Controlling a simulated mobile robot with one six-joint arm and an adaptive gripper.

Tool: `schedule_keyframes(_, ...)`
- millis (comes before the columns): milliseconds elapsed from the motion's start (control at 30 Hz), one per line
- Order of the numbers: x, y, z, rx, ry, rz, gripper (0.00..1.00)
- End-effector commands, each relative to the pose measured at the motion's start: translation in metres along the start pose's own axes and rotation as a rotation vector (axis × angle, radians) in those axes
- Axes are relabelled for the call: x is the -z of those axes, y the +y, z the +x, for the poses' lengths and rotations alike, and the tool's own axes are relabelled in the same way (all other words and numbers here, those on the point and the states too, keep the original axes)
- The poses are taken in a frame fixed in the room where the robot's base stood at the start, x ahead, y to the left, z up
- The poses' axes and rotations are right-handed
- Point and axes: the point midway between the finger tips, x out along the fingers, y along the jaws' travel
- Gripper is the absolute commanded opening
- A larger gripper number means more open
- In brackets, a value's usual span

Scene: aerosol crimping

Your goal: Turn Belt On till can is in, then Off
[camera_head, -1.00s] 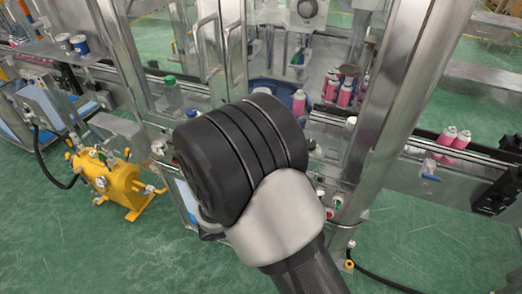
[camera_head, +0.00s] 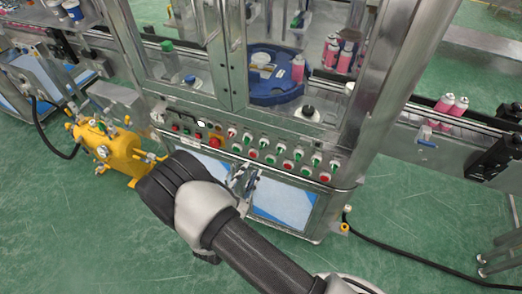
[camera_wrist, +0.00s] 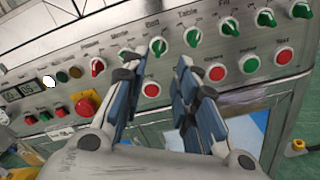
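The Belt switch (camera_wrist: 158,46) is a green-and-white knob on the machine's control panel. It also shows in the head view (camera_head: 264,145), in the upper knob row. In the wrist view my gripper (camera_wrist: 160,68) is open and empty, its two fingers spread just below the Belt switch and apart from it. In the head view my gripper (camera_head: 241,178) is in front of the panel. A pink can (camera_head: 298,70) stands at the blue turntable (camera_head: 272,98) inside the machine. Several pink cans stand behind it, and two pink cans (camera_head: 452,108) stand on the right conveyor.
The Table knob (camera_wrist: 193,37) and the Fill knob (camera_wrist: 229,27) are close on the right. A red button (camera_wrist: 152,90) is between the fingers. A large red emergency button (camera_wrist: 83,105) is at left. A yellow machine (camera_head: 110,152) stands on the floor at left.

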Motion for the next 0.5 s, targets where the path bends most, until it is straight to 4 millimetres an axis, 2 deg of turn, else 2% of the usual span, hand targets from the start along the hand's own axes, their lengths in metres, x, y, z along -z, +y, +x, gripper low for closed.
schedule_keyframes(33, 0.001, -0.002, 0.013, 0.006, -0.003, 0.001, 0.28)
schedule_keyframes(300, 0.000, -0.002, 0.071, 0.004, -0.004, 0.002, 0.28)
schedule_keyframes(500, 0.000, -0.001, 0.100, 0.002, -0.002, 0.001, 0.28)
